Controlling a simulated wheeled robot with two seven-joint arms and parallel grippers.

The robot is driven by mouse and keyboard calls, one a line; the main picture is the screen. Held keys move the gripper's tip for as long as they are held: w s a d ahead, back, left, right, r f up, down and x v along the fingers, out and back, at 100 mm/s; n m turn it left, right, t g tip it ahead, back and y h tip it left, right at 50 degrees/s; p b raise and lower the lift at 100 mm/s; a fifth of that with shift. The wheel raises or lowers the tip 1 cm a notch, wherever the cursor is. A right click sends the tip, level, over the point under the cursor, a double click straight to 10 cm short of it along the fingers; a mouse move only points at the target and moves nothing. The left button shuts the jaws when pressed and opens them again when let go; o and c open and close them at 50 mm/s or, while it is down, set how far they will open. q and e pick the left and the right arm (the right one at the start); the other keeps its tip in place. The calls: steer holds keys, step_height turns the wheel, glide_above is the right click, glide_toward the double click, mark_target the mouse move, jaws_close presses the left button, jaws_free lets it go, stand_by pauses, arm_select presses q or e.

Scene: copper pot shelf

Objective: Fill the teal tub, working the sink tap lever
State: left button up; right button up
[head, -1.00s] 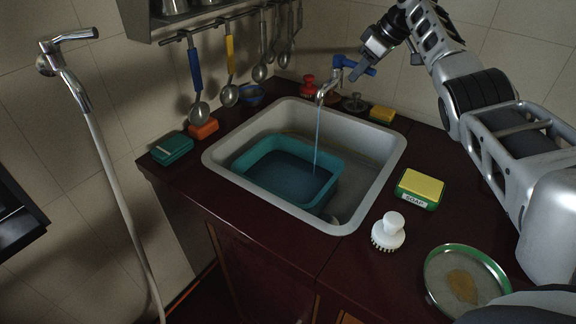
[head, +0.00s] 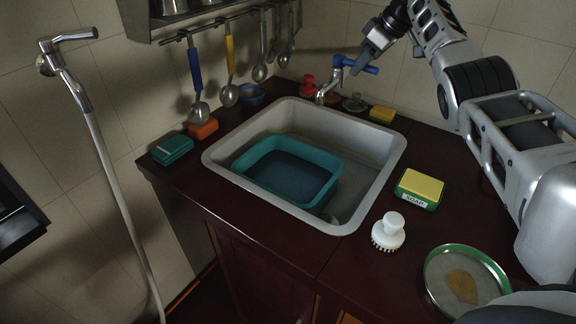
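The teal tub (head: 325,163) sits upright in the grey sink basin (head: 377,188), toward its left side. A dark blue water surface (head: 288,178) shows inside it, below the rim. The metal tap (head: 325,92) stands behind the sink with its spout over the basin. No stream comes from it. Its blue lever (head: 366,68) points right. My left gripper is out of view.
A soap box with a yellow top (head: 420,187), a white brush (head: 389,232) and a round green-rimmed dish (head: 462,279) stand right of the sink. Utensils hang from a rail (head: 215,23) at the back left. A hose tap (head: 67,53) is on the left wall.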

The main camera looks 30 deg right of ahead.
steer(key=shift+r, duration=2.8)
